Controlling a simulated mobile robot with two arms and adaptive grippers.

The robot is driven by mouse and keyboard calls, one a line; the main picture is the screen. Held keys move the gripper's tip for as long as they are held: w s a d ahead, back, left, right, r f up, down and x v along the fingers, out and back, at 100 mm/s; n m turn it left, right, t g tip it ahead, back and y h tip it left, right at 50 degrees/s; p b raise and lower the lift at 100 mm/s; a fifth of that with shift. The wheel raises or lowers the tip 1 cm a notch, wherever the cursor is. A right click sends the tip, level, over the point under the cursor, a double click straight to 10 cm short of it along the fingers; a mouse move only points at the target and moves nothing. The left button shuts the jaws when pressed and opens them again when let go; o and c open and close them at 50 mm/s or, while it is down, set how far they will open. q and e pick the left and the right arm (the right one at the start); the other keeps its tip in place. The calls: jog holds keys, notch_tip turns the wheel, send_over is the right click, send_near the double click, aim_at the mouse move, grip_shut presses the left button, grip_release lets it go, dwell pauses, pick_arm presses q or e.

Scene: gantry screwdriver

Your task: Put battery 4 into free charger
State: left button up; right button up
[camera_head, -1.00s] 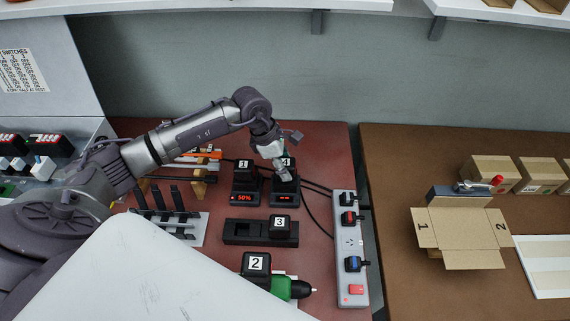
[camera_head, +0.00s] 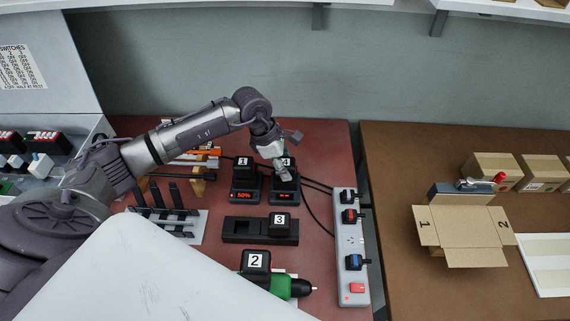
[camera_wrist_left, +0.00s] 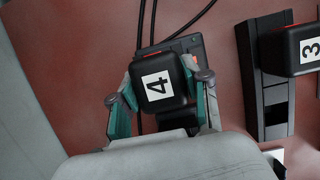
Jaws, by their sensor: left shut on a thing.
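Battery 4 (camera_wrist_left: 158,83), a black block with a white number label, is in or right at the right-hand charger (camera_head: 284,199), whose display is lit red. In the left wrist view the charger's body shows behind and beside the battery; whether it is fully seated I cannot tell. My left gripper (camera_head: 282,171) is shut on battery 4, with its teal fingers (camera_wrist_left: 160,103) on either side of it. The left-hand charger (camera_head: 244,197) holds battery 1 (camera_head: 243,168) and reads 50%. My right gripper is not in view.
Battery 3 (camera_head: 279,225) sits in a black holder (camera_head: 238,230) in front of the chargers. Battery 2 (camera_head: 256,262) is on a green drill (camera_head: 284,286). A power strip (camera_head: 349,240) stands to the right, with cables behind. A black rack (camera_head: 170,215) is left.

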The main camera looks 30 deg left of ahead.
pick_arm(q)
jog(key=shift+f, duration=0.15)
jog(key=o, duration=1.4)
jog(key=shift+p+v, duration=1.4)
jog(key=shift+v, duration=1.35)
jog(key=shift+d+f, duration=0.1)
